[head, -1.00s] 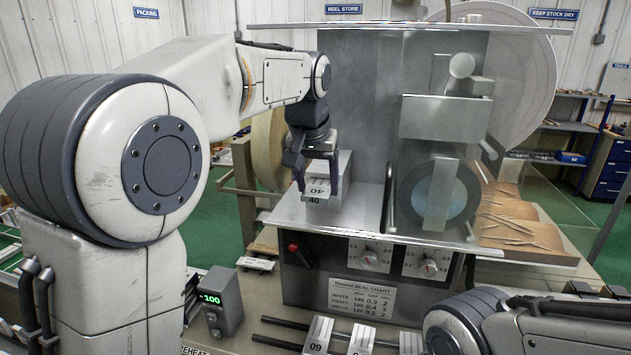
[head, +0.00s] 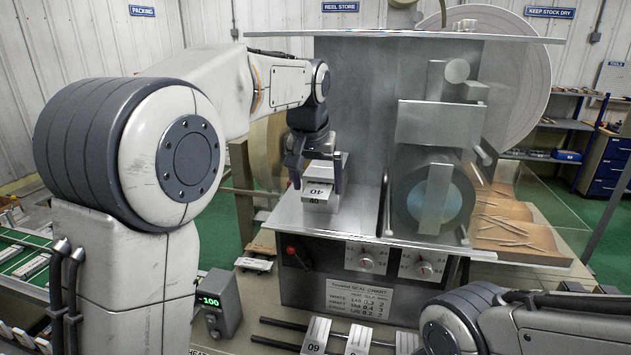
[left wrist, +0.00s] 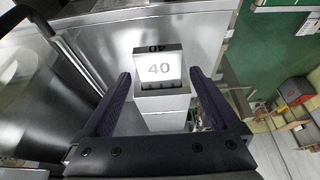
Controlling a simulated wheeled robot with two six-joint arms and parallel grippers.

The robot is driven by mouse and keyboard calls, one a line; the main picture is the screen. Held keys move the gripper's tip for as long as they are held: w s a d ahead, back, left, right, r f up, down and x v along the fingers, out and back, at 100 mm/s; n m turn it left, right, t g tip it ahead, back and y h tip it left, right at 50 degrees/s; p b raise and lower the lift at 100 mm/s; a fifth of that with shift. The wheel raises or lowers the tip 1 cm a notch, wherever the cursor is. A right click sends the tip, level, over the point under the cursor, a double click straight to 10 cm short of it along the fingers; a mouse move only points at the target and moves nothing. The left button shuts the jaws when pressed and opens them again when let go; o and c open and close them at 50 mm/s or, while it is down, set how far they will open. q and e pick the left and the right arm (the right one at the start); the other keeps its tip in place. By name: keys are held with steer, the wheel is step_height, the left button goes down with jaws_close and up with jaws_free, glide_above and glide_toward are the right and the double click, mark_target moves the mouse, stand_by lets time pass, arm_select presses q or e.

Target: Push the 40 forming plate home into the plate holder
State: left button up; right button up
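The forming plate marked 40 (head: 318,190) lies at the front of a grey block-like holder (head: 345,160) on the machine's steel shelf. A small 40 label shows on the front face below it. My left gripper (head: 318,184) points down over the plate, a finger on each side. In the left wrist view, the gripper (left wrist: 160,74) is open, with the plate (left wrist: 159,70) between its fingers and a narrow gap on both sides. How deep the plate sits in the holder is unclear. My right gripper is out of view; only its arm shows at lower right.
The steel machine (head: 380,120) rises behind and right of the holder, with a round window and two dials. Plates marked 09 and others (head: 316,336) sit on rails in front. A display box reading -100 (head: 219,303) stands left of them.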

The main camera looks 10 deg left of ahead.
arm_select(q)
steer(key=shift+f, duration=0.1)
steer(key=shift+s+r, duration=0.1)
steer(key=shift+r, duration=0.15)
steer(key=b+v, duration=0.1)
steer(key=v, duration=0.9)
steer(key=shift+b, duration=0.4)
